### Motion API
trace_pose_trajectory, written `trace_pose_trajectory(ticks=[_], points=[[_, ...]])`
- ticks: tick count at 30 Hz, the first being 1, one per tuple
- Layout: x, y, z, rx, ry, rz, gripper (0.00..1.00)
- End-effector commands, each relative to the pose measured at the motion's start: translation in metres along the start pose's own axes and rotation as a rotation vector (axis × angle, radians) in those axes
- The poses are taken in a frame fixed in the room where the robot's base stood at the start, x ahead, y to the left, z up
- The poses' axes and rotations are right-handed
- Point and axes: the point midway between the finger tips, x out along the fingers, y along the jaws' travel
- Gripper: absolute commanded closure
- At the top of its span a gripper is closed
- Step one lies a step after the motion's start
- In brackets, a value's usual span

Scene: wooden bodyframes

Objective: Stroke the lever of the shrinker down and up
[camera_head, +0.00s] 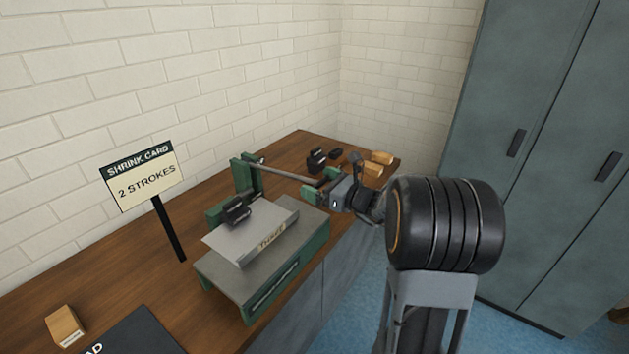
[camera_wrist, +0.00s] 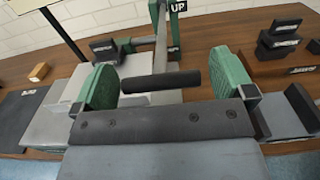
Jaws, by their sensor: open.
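The shrinker is a green machine with an upright green frame (camera_head: 242,176) on a grey-topped base (camera_head: 225,277). Its lever (camera_head: 283,172) is a thin rod reaching right from the frame and looks near level. In the wrist view, the lever's dark round grip (camera_wrist: 162,81) lies crosswise between my fingers. My gripper (camera_head: 320,184) is at the lever's outer end. It is open, with its two green pads on either side of the grip in the wrist view (camera_wrist: 166,80); I cannot tell whether either touches. A labelled grey metal sheet (camera_head: 250,238) lies at the shrinker's dark jaws (camera_head: 236,210).
A sign (camera_head: 143,178) reading "SHRINK CARD 2 STROKES" stands left of the shrinker. An "UP" label (camera_wrist: 178,6) shows beside the frame. Dark blocks (camera_head: 317,160) and wooden pieces (camera_head: 381,158) lie behind my gripper. A wooden block (camera_head: 65,326) and dark mat (camera_head: 128,335) lie front left.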

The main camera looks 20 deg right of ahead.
Motion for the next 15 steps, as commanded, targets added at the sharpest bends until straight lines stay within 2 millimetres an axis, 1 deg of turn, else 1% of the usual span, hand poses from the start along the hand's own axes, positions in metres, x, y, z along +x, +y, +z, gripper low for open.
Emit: trace_pose_trajectory(ticks=[1,6,15], points=[[0.006,0.000,0.001,-0.001,0.000,0.002,0.00],[0.016,0.000,0.000,0.000,0.000,0.001,0.00],[0.018,0.000,0.000,-0.001,0.000,-0.001,0.00]])
